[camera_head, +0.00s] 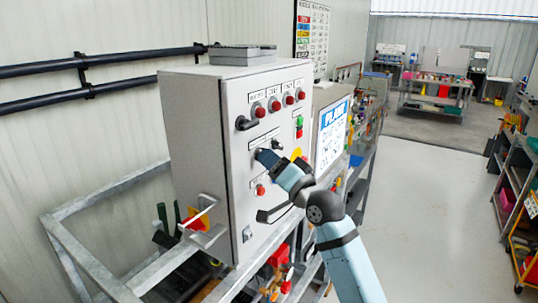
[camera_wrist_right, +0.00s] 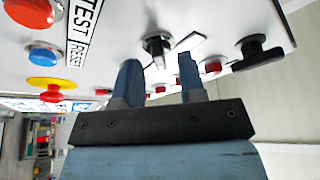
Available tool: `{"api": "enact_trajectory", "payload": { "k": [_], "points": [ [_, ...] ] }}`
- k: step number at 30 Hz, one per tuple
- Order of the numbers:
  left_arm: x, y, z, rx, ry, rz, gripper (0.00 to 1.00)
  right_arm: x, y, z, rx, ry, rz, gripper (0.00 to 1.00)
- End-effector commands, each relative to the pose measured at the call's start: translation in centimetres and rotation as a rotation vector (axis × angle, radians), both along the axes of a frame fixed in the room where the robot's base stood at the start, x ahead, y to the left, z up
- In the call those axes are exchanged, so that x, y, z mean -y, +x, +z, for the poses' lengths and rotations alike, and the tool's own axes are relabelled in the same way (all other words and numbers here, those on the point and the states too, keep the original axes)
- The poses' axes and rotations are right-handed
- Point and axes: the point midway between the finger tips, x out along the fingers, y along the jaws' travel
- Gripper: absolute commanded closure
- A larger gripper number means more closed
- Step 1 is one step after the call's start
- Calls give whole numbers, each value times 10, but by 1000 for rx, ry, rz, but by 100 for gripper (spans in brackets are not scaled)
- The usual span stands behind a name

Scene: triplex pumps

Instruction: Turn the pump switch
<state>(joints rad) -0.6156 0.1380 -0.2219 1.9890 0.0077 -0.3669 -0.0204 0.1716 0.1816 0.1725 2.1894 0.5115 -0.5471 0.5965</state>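The grey control cabinet (camera_head: 200,130) stands at the middle left in the head view, its front panel carrying switches and buttons. A black rotary switch with a pale pointer (camera_wrist_right: 157,45) shows in the right wrist view; I take it as the pump switch. My right gripper (camera_head: 264,156) is at the panel in the head view and hides that switch. In the right wrist view the right gripper (camera_wrist_right: 160,64) is open, with the switch between and just beyond its blue fingertips. Contact cannot be told. My left gripper is in neither view.
Another black knob (camera_wrist_right: 258,52) sits to the right on the panel. The floor (camera_head: 430,210) at right is clear.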

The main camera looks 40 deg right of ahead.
Motion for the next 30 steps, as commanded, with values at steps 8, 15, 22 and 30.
{"api": "enact_trajectory", "payload": {
  "k": [8,15,22,30],
  "points": [
    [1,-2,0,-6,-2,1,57,-1,11,3,0,-1,0,63],
    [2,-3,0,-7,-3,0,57,-1,10,3,0,-1,0,81],
    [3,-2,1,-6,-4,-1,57,-1,10,2,0,-1,0,100],
    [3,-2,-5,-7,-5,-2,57,-1,10,1,20,-49,0,100]
  ]
}}
